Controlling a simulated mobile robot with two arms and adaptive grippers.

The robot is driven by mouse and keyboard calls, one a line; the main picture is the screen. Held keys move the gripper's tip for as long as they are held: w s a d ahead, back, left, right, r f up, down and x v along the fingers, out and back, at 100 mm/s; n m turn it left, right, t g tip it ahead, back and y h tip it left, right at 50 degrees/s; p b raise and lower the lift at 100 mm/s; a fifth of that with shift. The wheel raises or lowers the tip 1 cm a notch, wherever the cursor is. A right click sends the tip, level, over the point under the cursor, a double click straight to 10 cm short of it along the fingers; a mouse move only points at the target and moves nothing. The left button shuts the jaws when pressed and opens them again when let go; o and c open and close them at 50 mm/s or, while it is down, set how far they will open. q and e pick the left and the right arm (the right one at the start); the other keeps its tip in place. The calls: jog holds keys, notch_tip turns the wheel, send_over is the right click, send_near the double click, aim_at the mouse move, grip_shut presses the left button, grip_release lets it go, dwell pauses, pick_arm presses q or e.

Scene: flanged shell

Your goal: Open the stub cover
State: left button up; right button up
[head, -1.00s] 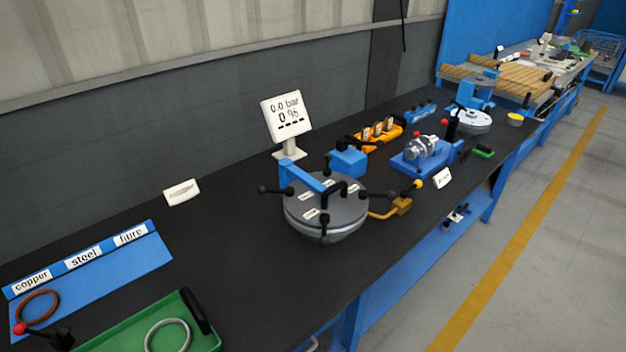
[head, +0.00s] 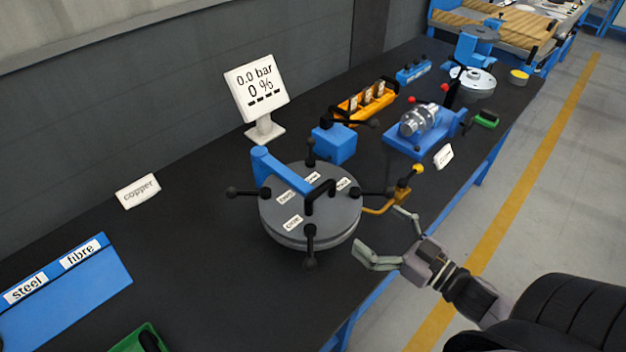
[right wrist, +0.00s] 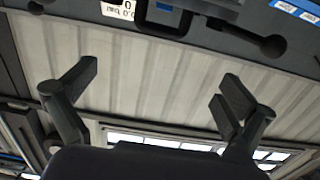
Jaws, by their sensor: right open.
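A round grey flanged shell with a flat lid (head: 330,212) stands on the dark bench, with several black-knobbed rods around its rim. A blue arm (head: 285,172) reaches over the lid to a black handle (head: 320,190). A metal cylindrical piece (head: 420,120) sits on a blue stand farther back; I cannot tell which part is the stub cover. My right gripper (head: 379,228) is open and empty, just right of the shell near the bench's front edge. In the right wrist view its spread fingers (right wrist: 160,78) show nothing between them. My left gripper is not in view.
A yellow-knobbed orange lever (head: 388,205) sticks out beside the shell, close to my right fingers. A blue block (head: 334,143) and an orange rack (head: 366,102) stand behind.

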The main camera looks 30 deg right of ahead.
aim_at(324, 190)
jog(key=p+x, duration=0.3)
jog(key=x, duration=1.3)
jog(key=shift+w, duration=0.15)
jog(key=shift+c, duration=0.6)
jog(key=c, duration=1.5)
jog(key=shift+a, duration=0.1)
